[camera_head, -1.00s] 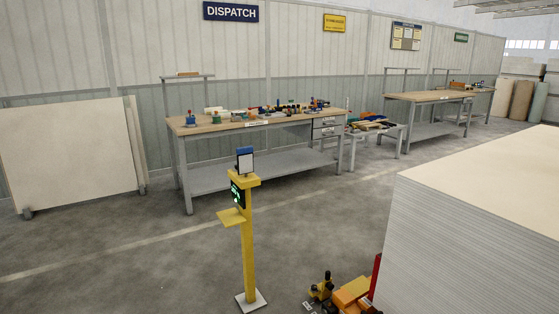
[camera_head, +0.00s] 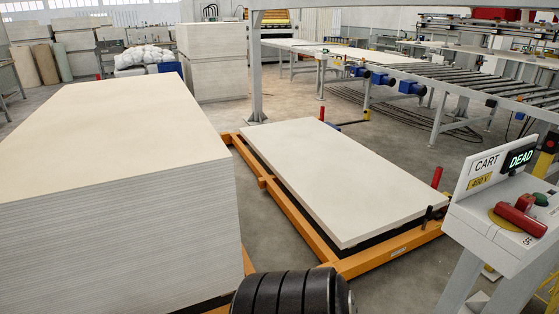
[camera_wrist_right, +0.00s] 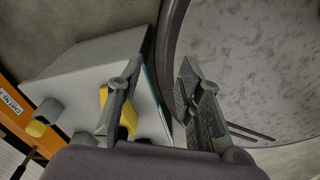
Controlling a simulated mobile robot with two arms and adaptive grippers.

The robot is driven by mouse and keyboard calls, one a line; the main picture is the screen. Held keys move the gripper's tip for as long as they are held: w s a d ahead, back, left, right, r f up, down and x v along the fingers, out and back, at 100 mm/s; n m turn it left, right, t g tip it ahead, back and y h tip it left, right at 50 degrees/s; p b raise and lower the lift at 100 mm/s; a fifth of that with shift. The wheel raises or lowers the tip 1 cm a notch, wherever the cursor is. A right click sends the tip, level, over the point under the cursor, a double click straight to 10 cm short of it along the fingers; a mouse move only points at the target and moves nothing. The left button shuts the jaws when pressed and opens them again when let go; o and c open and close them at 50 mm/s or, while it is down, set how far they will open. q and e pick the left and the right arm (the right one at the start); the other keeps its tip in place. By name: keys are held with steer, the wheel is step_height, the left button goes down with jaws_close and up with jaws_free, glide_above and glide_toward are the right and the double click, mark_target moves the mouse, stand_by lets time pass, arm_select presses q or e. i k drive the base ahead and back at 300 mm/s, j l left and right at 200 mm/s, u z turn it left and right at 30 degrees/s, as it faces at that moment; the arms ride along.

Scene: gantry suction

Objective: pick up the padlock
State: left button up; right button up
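I cannot make out a padlock with certainty in either view. At the right of the head view is a control box (camera_head: 500,225) marked CART 400 V, with a green display (camera_head: 519,158) reading DEAD. My left gripper is out of view.
A tall stack of pale boards (camera_head: 110,190) fills the left of the head view. A low orange frame (camera_head: 285,220) carries a pale board (camera_head: 340,175) in the middle. Grey floor (camera_head: 235,105) lies between. A roller conveyor (camera_head: 470,85) stands behind.

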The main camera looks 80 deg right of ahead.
mark_target(524, 204)
steer(key=z, duration=4.15)
